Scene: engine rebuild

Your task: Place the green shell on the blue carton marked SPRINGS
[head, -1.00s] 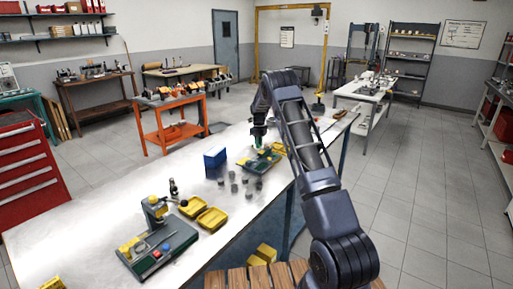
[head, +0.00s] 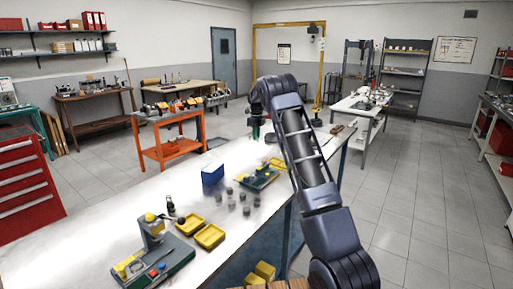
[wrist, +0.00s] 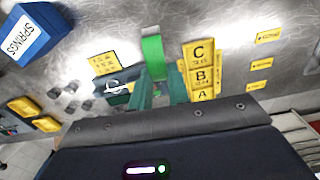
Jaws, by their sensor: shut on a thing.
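The green shell (wrist: 153,52) is upright in the wrist view, held between the green fingers of my gripper (wrist: 158,82). In the head view my gripper (head: 256,132) hangs above the workbench, over the far side of a green-and-yellow fixture. The shell is too small there to make out clearly. The blue carton (head: 212,174) stands on the bench, left of and lower than my gripper. In the wrist view the carton (wrist: 30,35) is at the upper left, its white SPRINGS label showing, apart from the shell.
The green-and-yellow fixture (head: 259,179) and several small grey cylinders (head: 245,198) lie near the carton. Yellow trays (head: 209,236) and a green-based press (head: 152,262) stand nearer. Yellow blocks marked A, B and C (wrist: 201,68) show right of the shell in the wrist view.

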